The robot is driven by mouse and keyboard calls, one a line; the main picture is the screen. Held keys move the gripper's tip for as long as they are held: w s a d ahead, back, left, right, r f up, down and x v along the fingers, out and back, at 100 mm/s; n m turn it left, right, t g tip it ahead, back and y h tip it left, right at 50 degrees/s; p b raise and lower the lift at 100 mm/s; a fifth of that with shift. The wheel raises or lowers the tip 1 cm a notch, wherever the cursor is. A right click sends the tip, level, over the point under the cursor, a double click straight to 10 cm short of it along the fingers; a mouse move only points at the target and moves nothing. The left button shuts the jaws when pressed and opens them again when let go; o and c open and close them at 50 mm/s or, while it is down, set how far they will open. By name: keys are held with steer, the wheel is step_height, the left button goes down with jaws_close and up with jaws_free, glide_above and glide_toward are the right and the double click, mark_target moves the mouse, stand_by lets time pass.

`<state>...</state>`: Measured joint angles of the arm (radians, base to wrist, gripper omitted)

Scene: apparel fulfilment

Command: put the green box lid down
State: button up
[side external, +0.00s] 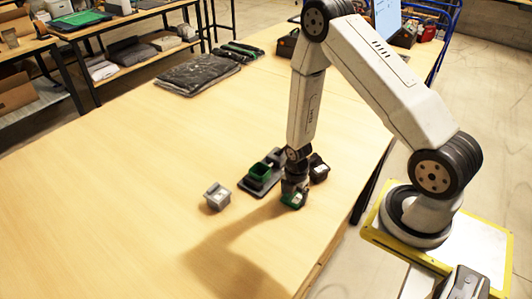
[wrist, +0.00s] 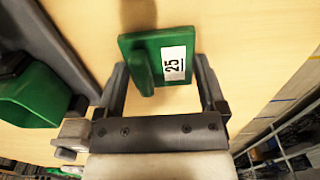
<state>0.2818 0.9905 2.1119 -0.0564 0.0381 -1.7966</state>
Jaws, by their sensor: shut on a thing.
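The green box lid (wrist: 150,45) has a raised handle and a white label reading 25. My gripper (wrist: 161,72) is shut on it, with one finger at each side. In the side view my gripper (side external: 295,187) points down and the lid (side external: 297,201) shows at its tip, low over the table to the right of the tray. I cannot tell whether the lid touches the table. The open green box (side external: 260,171) sits on the dark tray (side external: 252,184); part of this green box also shows at the left of the wrist view (wrist: 40,98).
A grey lidded box (side external: 217,196) stands left of the tray. A black box (side external: 319,168) stands close behind my gripper on the right. A dark box (side external: 275,157) is also on the tray. Dark folded garments (side external: 197,73) lie farther back. The table's front left is clear.

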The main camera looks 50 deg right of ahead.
mark_target(294, 197)
steer(key=shift+f, duration=0.15)
steer(key=o, duration=0.9)
steer(key=shift+r, duration=0.2)
steer(key=shift+r, duration=5.95)
